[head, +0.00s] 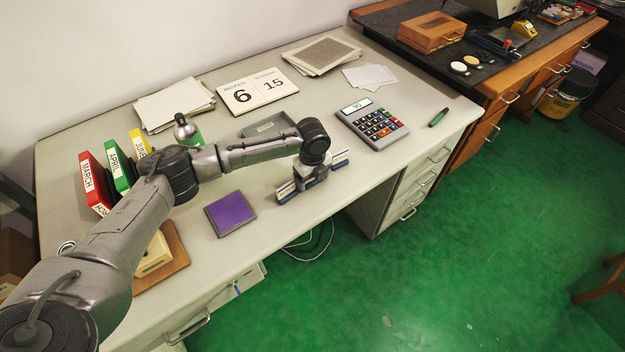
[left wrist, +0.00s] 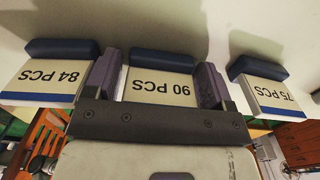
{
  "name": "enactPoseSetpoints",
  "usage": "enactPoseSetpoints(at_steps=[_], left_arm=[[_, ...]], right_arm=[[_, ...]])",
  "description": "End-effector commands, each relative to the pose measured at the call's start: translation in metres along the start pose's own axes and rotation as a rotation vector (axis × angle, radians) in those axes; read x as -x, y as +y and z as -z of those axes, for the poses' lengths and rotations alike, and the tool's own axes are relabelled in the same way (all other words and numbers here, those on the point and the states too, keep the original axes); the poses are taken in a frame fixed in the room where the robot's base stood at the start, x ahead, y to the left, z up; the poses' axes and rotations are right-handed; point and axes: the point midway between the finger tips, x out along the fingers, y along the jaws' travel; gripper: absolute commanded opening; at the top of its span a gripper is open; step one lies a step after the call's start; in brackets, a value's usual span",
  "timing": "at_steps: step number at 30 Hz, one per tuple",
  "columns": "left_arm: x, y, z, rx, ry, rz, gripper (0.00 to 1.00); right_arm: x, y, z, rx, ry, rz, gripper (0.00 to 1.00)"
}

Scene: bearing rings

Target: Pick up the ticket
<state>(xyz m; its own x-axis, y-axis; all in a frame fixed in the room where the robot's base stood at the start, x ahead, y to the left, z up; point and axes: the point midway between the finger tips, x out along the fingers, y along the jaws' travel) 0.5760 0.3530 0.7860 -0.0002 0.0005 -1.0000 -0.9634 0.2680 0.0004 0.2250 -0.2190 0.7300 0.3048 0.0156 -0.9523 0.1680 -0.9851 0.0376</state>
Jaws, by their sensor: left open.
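Three white tickets with dark blue tops stand in a row near the table's front edge. In the left wrist view, upside down, they read 84 PCS (left wrist: 45,80), 90 PCS (left wrist: 160,86) and 75 PCS (left wrist: 268,92). My left gripper (head: 314,178) is open, its two purple-grey fingers (left wrist: 158,82) on either side of the 90 PCS ticket. I cannot tell whether they touch it. In the head view, the gripper mostly hides the middle ticket; one outer ticket shows at its left (head: 285,191) and one at its right (head: 341,159). My right gripper is not in view.
A calculator (head: 372,124) reading about 90 stands right of the tickets, with a green marker (head: 439,117) beyond. A purple pad (head: 230,213) lies left. Behind are a grey tray (head: 262,128), a calendar (head: 257,92) and a silver-topped bottle (head: 186,130). Binders (head: 95,182) stand far left.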

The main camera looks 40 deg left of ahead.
Motion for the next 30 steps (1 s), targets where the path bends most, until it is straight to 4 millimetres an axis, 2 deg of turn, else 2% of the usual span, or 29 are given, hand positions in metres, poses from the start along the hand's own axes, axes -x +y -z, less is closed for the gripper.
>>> enactPoseSetpoints(at_steps=[2, 14, 23, 30], left_arm=[[0.001, 0.0, 0.0, 0.0, 0.0, 0.0, 0.76], [0.001, 0.0, 0.0, 0.0, 0.0, 0.001, 0.39], [0.004, 0.0, 0.0, 0.0, 0.0, 0.001, 0.39], [0.03, -0.001, 0.0, 0.001, 0.0, 0.003, 0.39]], right_arm=[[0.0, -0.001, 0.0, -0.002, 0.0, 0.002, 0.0], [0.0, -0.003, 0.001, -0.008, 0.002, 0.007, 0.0], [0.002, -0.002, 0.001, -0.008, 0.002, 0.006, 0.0], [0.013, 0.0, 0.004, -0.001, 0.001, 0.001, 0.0]])
